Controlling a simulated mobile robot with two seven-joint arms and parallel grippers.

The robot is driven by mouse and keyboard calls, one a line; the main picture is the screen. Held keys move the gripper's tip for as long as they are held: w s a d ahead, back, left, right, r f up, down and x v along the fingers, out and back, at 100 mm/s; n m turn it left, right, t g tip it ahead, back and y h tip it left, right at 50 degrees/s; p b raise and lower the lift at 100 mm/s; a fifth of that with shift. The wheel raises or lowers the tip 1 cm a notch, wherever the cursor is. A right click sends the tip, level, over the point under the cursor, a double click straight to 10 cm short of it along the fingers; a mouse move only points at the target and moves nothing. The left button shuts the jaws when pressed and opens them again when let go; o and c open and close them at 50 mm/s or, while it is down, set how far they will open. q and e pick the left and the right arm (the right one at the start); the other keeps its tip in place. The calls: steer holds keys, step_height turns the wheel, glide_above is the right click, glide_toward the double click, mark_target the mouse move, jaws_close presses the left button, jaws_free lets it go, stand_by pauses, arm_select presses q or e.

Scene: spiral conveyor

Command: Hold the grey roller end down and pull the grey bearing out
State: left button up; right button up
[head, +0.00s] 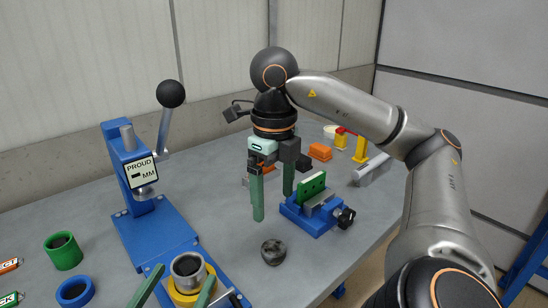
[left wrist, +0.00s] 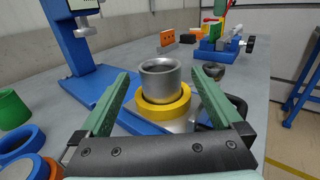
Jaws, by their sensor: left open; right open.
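A grey hollow cylinder (head: 187,266) stands upright in a yellow ring (head: 179,298) on the blue press base. Both also show in the left wrist view, the cylinder (left wrist: 160,84) above the ring (left wrist: 165,115). I cannot tell whether it is the roller end, the bearing, or both. A dark grey round part (head: 273,252) with a hollow top lies on the table to the right. My left gripper (head: 176,285) is open, its green fingers either side of the cylinder and apart from it. My right gripper (head: 273,205) is open and empty, pointing down by the vise.
The blue press (head: 130,170) with its lever stands behind the cylinder. A blue vise (head: 318,215) with green jaws is at right. Green (head: 63,251) and blue (head: 75,292) rings stand at left. Orange blocks (head: 320,152) and yellow stands (head: 361,150) are farther back.

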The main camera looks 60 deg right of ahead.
arm_select(q)
steer(key=v, duration=1)
steer(key=shift+a, duration=0.1)
